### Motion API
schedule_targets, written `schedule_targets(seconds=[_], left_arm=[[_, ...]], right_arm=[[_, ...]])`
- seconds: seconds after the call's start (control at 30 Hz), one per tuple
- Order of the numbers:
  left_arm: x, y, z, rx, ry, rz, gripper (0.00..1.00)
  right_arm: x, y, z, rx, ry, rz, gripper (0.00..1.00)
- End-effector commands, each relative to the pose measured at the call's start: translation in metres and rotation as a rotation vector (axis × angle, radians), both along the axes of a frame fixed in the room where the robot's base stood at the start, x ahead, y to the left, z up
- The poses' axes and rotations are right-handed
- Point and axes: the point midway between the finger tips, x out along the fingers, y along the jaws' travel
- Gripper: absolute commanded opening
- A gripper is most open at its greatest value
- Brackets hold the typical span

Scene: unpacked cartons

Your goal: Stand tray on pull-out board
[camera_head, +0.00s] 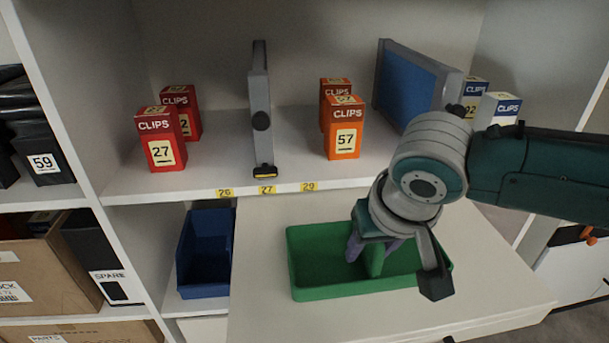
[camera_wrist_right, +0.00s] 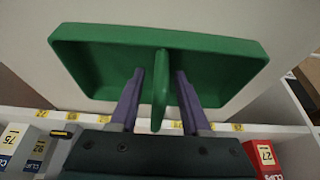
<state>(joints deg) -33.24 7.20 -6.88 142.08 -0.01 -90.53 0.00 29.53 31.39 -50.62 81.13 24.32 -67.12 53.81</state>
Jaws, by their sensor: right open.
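The green tray (camera_head: 345,293) lies flat on the white pull-out board (camera_head: 485,270), below the shelf. It has an upright green divider or handle across its middle; the tray also shows in the right wrist view (camera_wrist_right: 220,46). My right gripper (camera_head: 374,250) reaches down into the tray. Its purple fingers (camera_wrist_right: 159,75) stand on either side of the middle divider, open, with a gap visible on both sides in the wrist view. My right wrist hides part of the tray's back and right end. My left gripper is not in view.
The shelf above holds red clips boxes (camera_head: 161,140), orange clips boxes (camera_head: 344,128), a grey upright divider (camera_head: 261,110) and a blue-faced panel (camera_head: 408,85). A blue bin (camera_head: 207,255) stands left of the board. Bare board lies in front of and right of the tray.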

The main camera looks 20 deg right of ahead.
Motion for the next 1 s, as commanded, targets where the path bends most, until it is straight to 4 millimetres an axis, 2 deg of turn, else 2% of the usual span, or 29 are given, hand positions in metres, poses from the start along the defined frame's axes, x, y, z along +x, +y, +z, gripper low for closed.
schedule_targets(seconds=[0.03,0.2,0.4,0.53,0.67,0.77,0.9,1.0], left_arm=[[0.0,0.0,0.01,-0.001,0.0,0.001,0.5],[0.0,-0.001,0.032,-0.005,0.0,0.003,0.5],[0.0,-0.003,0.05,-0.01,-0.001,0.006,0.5],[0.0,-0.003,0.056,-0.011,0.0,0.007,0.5],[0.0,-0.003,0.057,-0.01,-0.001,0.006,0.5],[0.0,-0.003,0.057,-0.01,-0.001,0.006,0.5],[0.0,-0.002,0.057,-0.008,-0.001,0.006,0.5],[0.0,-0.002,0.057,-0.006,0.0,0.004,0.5]], right_arm=[[-0.003,0.001,0.012,0.002,-0.001,0.001,0.47],[-0.017,0.004,0.049,0.0,-0.001,0.001,0.47],[-0.033,0.007,0.087,0.0,-0.001,0.001,0.47],[-0.039,0.009,0.101,0.001,0.0,-0.001,0.47],[-0.047,0.017,0.105,0.01,0.004,0.024,0.47],[-0.067,0.041,0.101,0.041,0.016,0.113,0.47],[-0.111,0.077,0.101,0.095,0.015,0.277,0.47],[-0.142,0.079,0.106,0.095,0.011,0.346,0.47]])
